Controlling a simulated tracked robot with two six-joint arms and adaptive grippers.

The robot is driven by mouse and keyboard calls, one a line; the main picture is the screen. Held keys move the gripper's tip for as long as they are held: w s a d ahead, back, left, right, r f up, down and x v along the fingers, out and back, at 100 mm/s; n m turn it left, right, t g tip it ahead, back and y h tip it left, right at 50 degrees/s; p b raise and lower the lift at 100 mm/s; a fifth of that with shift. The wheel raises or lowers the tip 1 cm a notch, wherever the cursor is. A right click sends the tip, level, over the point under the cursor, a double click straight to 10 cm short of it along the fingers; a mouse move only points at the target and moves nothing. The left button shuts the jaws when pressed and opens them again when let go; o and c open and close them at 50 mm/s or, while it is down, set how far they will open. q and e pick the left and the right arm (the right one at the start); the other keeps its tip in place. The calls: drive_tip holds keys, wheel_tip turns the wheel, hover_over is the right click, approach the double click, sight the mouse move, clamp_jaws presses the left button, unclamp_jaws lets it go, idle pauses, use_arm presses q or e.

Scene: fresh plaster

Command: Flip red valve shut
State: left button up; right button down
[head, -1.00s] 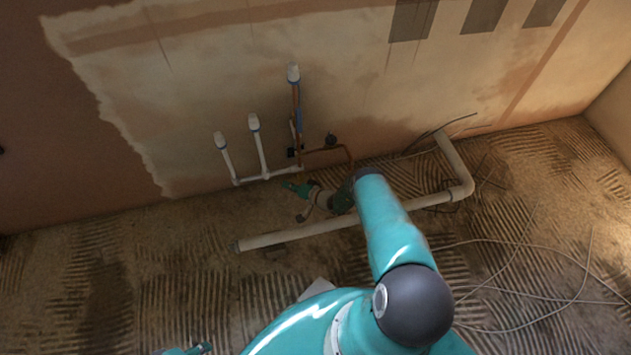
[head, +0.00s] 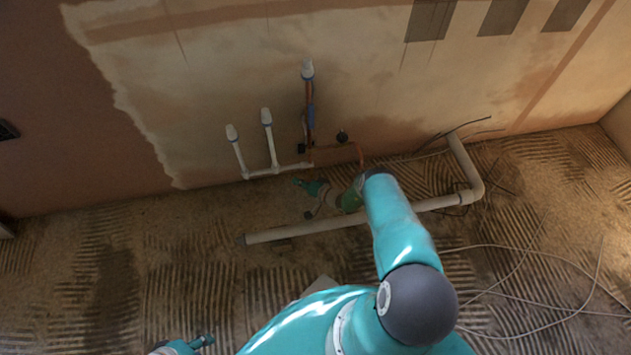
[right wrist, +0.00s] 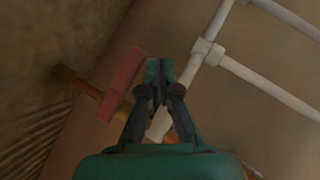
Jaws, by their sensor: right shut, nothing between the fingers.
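The red valve handle (right wrist: 122,84) shows in the right wrist view as a flat red bar on a copper pipe, left of my right gripper (right wrist: 159,68). The gripper's fingers are closed together and empty. The fingertips look beside the handle, with a small gap in the picture; I cannot tell the depth. In the head view my right gripper (head: 303,184) is low near the wall, by the white pipes, and I cannot make out the red handle. A teal and dark part at the bottom edge looks like my left gripper (head: 203,342); its fingers are unclear.
White capped pipes (head: 270,138) and a copper pipe (head: 310,92) rise along the plastered wall. A white pipe (right wrist: 208,52) runs just behind the fingertips. A thick beige pipe (head: 300,230) lies along the floor under my right arm. Loose cables (head: 545,255) lie at the right.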

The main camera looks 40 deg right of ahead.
drive_tip(key=s+a+r+p, duration=0.4)
drive_tip(key=s+r+p, duration=0.2)
drive_tip(key=r, duration=0.3)
drive_tip(key=s+a+r+p, duration=0.3)
drive_tip(key=s+r+p, duration=0.3)
drive_tip(key=r+p, duration=0.2)
drive_tip(key=shift+a+r, duration=0.35)
drive_tip(key=shift+a, duration=0.05)
drive_tip(key=shift+w, duration=0.1)
